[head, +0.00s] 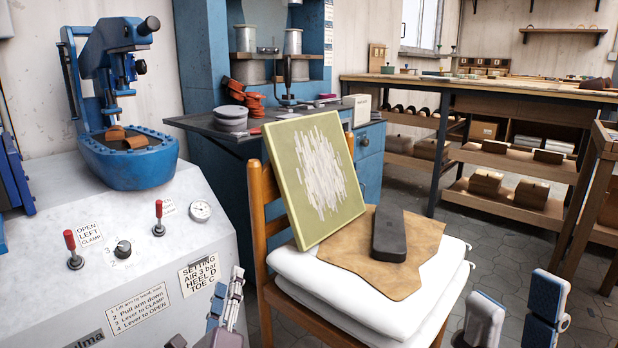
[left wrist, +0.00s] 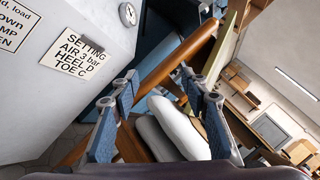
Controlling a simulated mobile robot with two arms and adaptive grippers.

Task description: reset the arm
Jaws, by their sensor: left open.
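My left gripper (head: 228,294) is at the bottom of the head view, between the white machine cabinet and the chair. It is open and empty; its two blue-padded fingers stand apart in the left wrist view (left wrist: 160,92), with the chair beyond them. My right gripper (head: 518,308) is at the bottom right of the head view, in front of and to the right of the chair. Its two fingers stand apart with nothing seen between them. Most of both arms is outside the head view.
A wooden chair (head: 257,205) with a white cushion (head: 345,290) holds a brown leather piece (head: 340,262), a dark block (head: 389,236) and a green-framed panel (head: 286,150). At left stands the cabinet (head: 190,240) with levers and a blue press (head: 128,160). A workbench (head: 460,87) is behind.

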